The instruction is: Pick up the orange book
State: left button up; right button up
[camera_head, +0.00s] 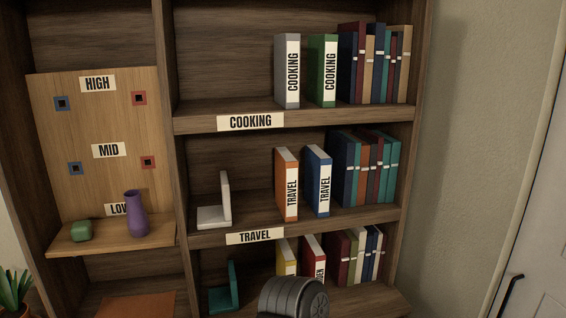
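The orange book (286,185) stands upright on the middle shelf, the one labelled TRAVEL. Its pale spine carries the word TRAVEL and faces me. A blue TRAVEL book (318,181) stands just to its right with a small gap between them. A white bookend (223,203) stands to its left, with open shelf between. Neither gripper's fingers show. A dark grey ribbed arm part of mine shows at the bottom centre, below the orange book and apart from it.
Several more books (364,168) fill the middle shelf's right side. The COOKING shelf (222,111) is above. Yellow (286,257) and red (313,259) books stand below, partly hidden. A purple vase (137,214) and green object (81,231) sit on the left ledge.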

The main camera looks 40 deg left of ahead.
aim_at(285, 164)
jog(key=u, duration=1.4)
